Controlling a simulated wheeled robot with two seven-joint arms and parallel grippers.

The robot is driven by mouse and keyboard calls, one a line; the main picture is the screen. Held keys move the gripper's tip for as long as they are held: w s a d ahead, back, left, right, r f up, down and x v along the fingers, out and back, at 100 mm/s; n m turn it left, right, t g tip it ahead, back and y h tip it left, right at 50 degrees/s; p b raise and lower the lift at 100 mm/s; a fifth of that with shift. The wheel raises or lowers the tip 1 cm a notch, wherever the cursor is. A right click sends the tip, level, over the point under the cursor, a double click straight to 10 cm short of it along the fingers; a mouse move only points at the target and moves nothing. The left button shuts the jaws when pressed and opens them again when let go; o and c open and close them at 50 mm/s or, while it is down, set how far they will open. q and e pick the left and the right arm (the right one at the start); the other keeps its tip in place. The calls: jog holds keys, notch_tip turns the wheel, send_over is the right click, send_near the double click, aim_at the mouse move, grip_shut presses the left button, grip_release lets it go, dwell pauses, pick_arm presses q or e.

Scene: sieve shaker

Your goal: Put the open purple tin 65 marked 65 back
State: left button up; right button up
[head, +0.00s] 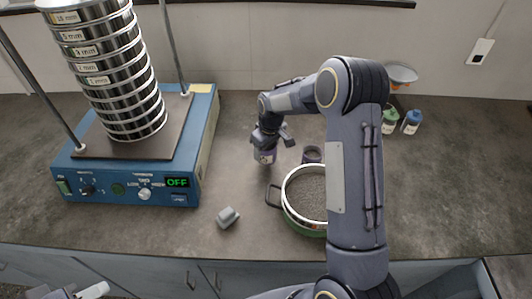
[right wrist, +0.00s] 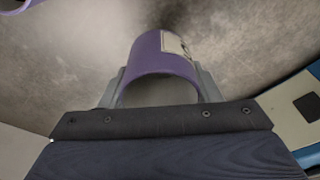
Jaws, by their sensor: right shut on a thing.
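My right gripper (head: 268,141) is shut on a purple tin (head: 265,157) with a pale label. The tin looks upright, at or just above the counter left of the pot; I cannot tell if it touches. In the right wrist view the fingers (right wrist: 160,92) grip both sides of the tin (right wrist: 160,52); the number on its label is unreadable. A second dark purple round thing (head: 312,153) stands right of the held tin, behind the pot. Part of what looks like my left gripper (head: 80,293) shows at the bottom left; its jaw opening is unclear.
A green pot (head: 301,226) of grey grains stands in front of the second purple thing. A small grey block (head: 228,217) lies left of it. The blue shaker (head: 120,187) with stacked sieves (head: 112,75) stands left. Green (head: 389,122) and blue (head: 411,122) bottles stand back right.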

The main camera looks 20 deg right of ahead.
aim_at(266, 155)
jog(key=shift+w+d+f, duration=0.1)
jog(key=shift+w+f, duration=0.1)
jog(key=shift+f, duration=0.05)
notch_tip(266, 155, down, 3)
jog(key=shift+f+p, duration=0.1)
jog(key=shift+p, duration=0.2)
jog(key=shift+f+b, duration=0.2)
jog(key=shift+b, duration=0.1)
jog(key=o, duration=1.1)
jog(key=shift+r, duration=0.1)
jog(key=shift+c, duration=0.2)
jog(key=shift+r, duration=0.15)
